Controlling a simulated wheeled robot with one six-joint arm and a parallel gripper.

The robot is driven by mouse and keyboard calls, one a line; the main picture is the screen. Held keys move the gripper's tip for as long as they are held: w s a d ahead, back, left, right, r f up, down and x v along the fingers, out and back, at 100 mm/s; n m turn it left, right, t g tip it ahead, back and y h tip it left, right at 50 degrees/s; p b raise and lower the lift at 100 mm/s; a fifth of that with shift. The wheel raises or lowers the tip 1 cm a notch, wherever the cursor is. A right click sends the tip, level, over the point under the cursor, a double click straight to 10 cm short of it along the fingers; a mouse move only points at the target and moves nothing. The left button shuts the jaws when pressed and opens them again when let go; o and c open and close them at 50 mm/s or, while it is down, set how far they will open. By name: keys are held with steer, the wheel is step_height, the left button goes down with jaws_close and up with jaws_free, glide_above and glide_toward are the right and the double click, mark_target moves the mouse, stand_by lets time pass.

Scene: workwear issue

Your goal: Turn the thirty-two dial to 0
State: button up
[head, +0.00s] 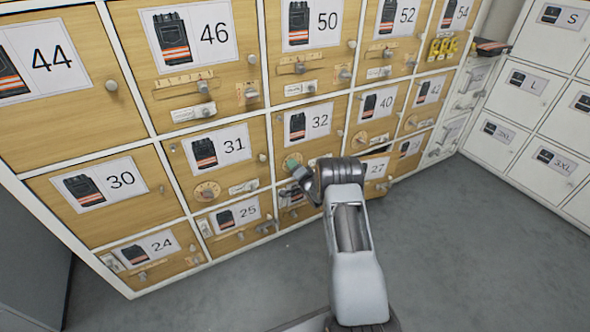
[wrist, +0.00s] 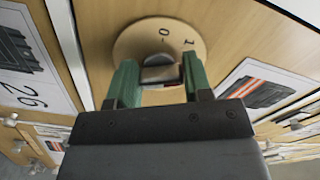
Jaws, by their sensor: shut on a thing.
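The thirty-two dial (wrist: 140,40) is a round tan disc on a wooden door. It carries a 0 near its upper middle and a 1 to the right of that, with a small mark beside the 0. My gripper (wrist: 160,80) has its green fingers shut on the dial's metal knob (wrist: 160,74), one on each side. Which mark the knob points to is hard to tell. In the head view my gripper (head: 294,164) is at the lower left of the door labelled 32 (head: 308,122), and it hides most of the dial.
Wooden lockers surround it, including door 31 (head: 220,147) with its own dial (head: 207,191) and door 40 (head: 378,105). Below is door 25 (head: 236,214). White lockers (head: 541,110) stand at the right. The grey floor (head: 470,240) is clear.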

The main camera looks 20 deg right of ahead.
steer(key=n+b, duration=0.2)
steer(key=n, duration=0.1)
steer(key=shift+f+n, duration=0.2)
steer(key=shift+n, duration=0.1)
steer(key=n+b, duration=0.3)
steer(key=n, duration=0.1)
steer(key=shift+d+f, duration=0.1)
steer(key=shift+d, duration=0.05)
steer(key=n+b, duration=0.1)
steer(key=n, duration=0.2)
steer(key=shift+n, duration=0.4)
steer(key=shift+d+n+b, duration=0.1)
steer(key=shift+n+b, duration=0.2)
steer(key=shift+n, duration=1.5)
steer(key=o, duration=0.9)
steer(key=s+p, duration=0.1)
steer(key=s, duration=0.3)
steer(key=s+d+p, duration=0.1)
steer(key=s+p, duration=0.1)
steer(key=s, duration=0.3)
steer(key=s+p, duration=0.1)
steer(key=s, duration=0.3)
steer(key=shift+s+d+p, duration=0.3)
steer(key=shift+p, duration=0.05)
